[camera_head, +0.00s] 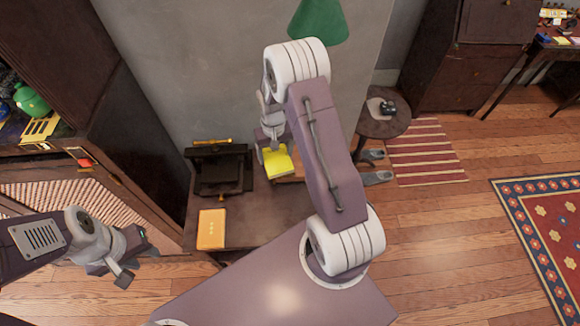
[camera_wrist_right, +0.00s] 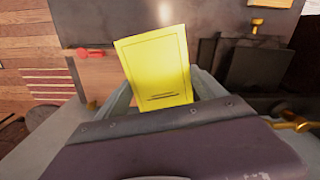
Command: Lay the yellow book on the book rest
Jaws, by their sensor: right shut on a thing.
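The bright yellow book (camera_head: 278,161) is in my right gripper (camera_head: 272,140), over the desk. In the right wrist view the yellow book (camera_wrist_right: 156,65) stands out between the two fingers of my right gripper (camera_wrist_right: 165,88), which is shut on it. The dark book rest (camera_head: 222,170) stands on the desk to the left of the book. A dark stand-like shape, likely the rest (camera_wrist_right: 258,68), shows to the right of the book in the wrist view. My left gripper (camera_head: 138,264) is empty, its fingers apart, left of the desk.
An orange-yellow book (camera_head: 211,229) lies on the desk (camera_head: 255,215) in front of the rest. A dark cabinet with a green teapot (camera_head: 31,99) is at the left. A green lampshade (camera_head: 318,22) is behind my right arm. A round side table (camera_head: 388,122) stands to the right.

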